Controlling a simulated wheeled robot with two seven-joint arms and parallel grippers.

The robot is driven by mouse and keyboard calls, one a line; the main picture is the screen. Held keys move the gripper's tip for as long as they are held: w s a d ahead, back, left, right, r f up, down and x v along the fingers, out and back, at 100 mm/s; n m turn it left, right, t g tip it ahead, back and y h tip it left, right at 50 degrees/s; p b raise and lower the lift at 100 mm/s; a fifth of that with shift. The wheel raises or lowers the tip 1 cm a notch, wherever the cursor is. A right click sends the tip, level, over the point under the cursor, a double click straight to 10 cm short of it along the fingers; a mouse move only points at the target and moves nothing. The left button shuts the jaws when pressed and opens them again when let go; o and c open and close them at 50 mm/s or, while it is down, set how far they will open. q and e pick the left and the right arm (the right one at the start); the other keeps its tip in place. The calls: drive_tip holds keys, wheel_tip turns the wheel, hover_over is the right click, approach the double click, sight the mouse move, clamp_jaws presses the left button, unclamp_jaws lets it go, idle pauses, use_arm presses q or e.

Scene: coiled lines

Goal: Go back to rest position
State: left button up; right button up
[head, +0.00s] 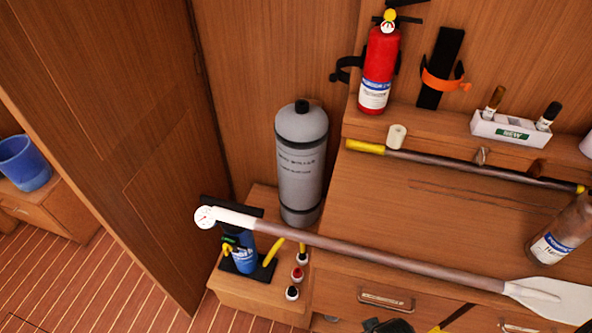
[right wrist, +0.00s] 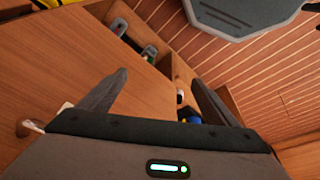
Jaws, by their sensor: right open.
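My right gripper (right wrist: 160,78) shows in the right wrist view with its two fingers spread apart and nothing between them. Wooden surfaces lie beyond the fingers, with part of a drawer front and its handle near the top. My left gripper is not in view in either picture. The head view shows no gripper that I can make out. A dark shape (head: 388,326) with a yellow strip beside it is cut off at the bottom edge, and I cannot tell what it is.
A long paddle (head: 400,258) lies across the wooden desk (head: 440,210). A grey cylinder (head: 300,165) and a blue pump (head: 240,252) stand left of it. A red extinguisher (head: 379,70), a white box (head: 510,130) and a bottle (head: 562,235) are further right. The floor (head: 90,285) is clear.

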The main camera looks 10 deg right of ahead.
drive_tip(key=s+d+f+b, duration=0.1)
drive_tip(key=s+f, duration=0.3)
drive_tip(key=f, duration=0.6)
drive_tip(key=s+f+g+b, duration=0.1)
drive_tip(key=s+f, duration=0.3)
drive_tip(key=f, duration=0.7)
drive_tip(key=s+d+f+b, duration=0.1)
drive_tip(key=s+f, duration=0.3)
drive_tip(key=f, duration=0.6)
drive_tip(key=s+d+f+g+b, duration=0.1)
drive_tip(key=s+f, duration=0.5)
drive_tip(key=s, duration=0.3)
drive_tip(key=shift+d+f, duration=0.2)
drive_tip(key=shift+d, duration=0.05)
drive_tip(key=shift+s, duration=0.1)
